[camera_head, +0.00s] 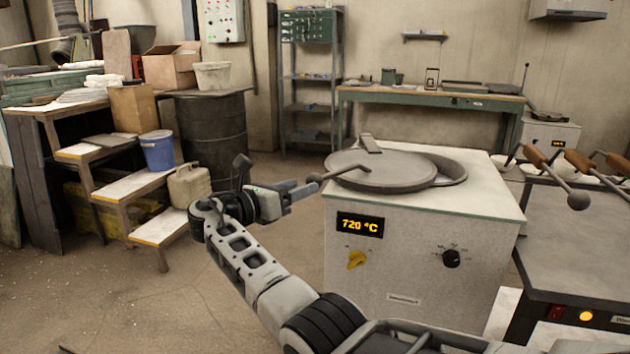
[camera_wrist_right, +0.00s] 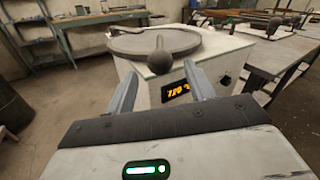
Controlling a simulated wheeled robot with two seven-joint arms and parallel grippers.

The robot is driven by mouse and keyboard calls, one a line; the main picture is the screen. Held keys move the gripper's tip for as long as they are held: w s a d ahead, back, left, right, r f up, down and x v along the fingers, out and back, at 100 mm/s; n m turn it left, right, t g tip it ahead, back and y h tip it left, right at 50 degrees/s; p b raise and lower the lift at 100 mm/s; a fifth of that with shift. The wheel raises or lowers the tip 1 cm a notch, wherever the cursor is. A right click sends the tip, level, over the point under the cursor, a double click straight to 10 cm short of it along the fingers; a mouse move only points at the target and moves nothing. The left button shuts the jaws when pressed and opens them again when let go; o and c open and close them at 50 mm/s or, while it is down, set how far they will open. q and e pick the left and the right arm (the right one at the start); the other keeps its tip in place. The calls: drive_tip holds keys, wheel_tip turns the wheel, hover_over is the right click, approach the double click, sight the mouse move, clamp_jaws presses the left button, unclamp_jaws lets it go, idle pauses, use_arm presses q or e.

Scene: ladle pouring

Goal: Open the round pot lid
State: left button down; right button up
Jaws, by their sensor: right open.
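The round grey pot lid (camera_head: 375,171) lies flat on top of the white furnace (camera_head: 420,250). A crescent of the round rim (camera_head: 455,168) shows to its right. A rod handle with a dark ball knob (camera_head: 313,177) sticks out from the lid to the left. My right gripper (camera_head: 306,189) is open beside the furnace's left side, with its fingertips close to the knob. In the right wrist view, the knob (camera_wrist_right: 160,59) appears between and just beyond the open fingertips (camera_wrist_right: 161,80), with the lid (camera_wrist_right: 155,40) behind. Contact cannot be told. My left gripper is out of view.
A dark table (camera_head: 580,225) with wooden-handled ladles (camera_head: 536,155) stands to the right of the furnace. A workbench (camera_head: 430,97) is behind it. Steps with a blue bucket (camera_head: 157,151) and a black drum (camera_head: 211,130) stand at left. Floor left of the furnace is clear.

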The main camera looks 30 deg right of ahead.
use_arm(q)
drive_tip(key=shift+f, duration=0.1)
use_arm(e)
drive_tip(key=s+a, duration=0.1)
drive_tip(key=a, duration=0.7)
drive_tip(key=shift+s+a, duration=0.15)
drive_tip(key=shift+s, duration=0.1)
